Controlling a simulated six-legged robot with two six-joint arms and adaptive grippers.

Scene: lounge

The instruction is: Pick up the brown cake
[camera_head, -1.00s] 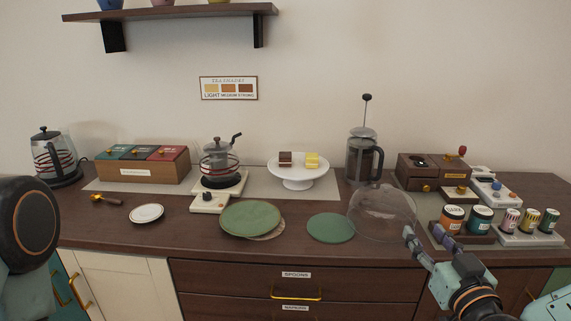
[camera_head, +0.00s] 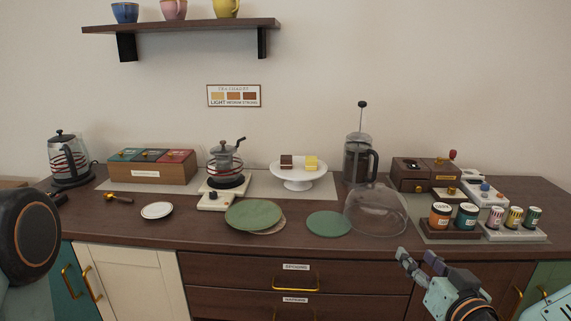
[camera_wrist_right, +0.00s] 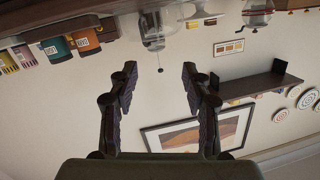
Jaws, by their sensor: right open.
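The brown cake (camera_head: 286,162) is a small dark piece with a pale layer. It sits on the left of a white cake stand (camera_head: 298,184), beside a yellow cake (camera_head: 311,162). My right gripper (camera_head: 418,262) is open and empty in front of the counter, low and to the right of the stand. In the right wrist view its two fingers (camera_wrist_right: 156,90) are spread with nothing between them, and the picture is upside down. Part of my left arm shows at the left edge, but its gripper is out of view.
A clear glass dome (camera_head: 376,212) lies on the counter (camera_head: 330,246) between my right gripper and the stand. A French press (camera_head: 357,160) stands right of the stand. Green plates (camera_head: 253,214) lie in front, with a green round mat (camera_head: 328,224) beside them. Jars (camera_head: 440,215) stand at right.

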